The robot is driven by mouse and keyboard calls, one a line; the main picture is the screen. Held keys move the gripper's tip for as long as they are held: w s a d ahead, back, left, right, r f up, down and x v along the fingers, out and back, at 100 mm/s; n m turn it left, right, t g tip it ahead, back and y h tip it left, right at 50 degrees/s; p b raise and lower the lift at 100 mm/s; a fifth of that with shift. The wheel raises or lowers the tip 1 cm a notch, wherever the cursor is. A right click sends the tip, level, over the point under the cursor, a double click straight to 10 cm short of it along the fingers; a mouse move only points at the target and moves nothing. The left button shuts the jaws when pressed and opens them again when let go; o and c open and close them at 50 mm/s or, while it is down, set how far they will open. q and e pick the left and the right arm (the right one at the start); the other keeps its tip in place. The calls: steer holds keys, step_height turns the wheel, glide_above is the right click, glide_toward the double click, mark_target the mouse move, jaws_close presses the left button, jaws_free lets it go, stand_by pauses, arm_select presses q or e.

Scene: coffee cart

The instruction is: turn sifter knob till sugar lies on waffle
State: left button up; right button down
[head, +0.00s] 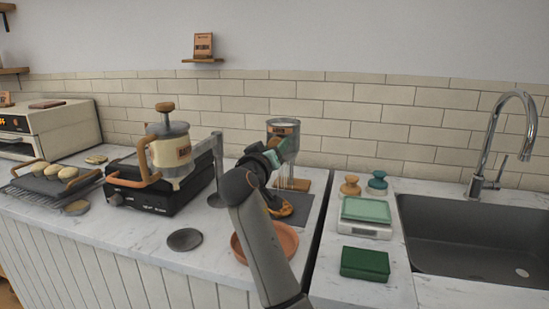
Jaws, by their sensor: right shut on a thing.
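The sifter (283,126) is a grey metal canister with a tan label, standing at the back of the counter. My right gripper (277,157) is against its lower front and shut on the sifter knob, which is mostly hidden behind the fingers. A golden-brown waffle (286,209) lies below on a dark mat (302,209), partly covered by my right arm. Thin pale streaks show under the sifter; I cannot tell whether they are sugar. Sugar on the waffle cannot be made out. My left gripper is not in view.
A terracotta plate (287,239) and a small dark dish (185,240) lie in front. A black burner (150,195) with a cream pot (170,148) stands left. A scale (364,226), green box (365,263) and sink (470,240) are right.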

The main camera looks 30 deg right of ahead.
steer(key=shift+a+f+m+b, duration=0.15)
steer(key=shift+m+b, duration=1.15)
steer(key=shift+m, duration=1)
steer(key=shift+c, duration=1.5)
jaws_free()
steer(key=shift+r, duration=0.2)
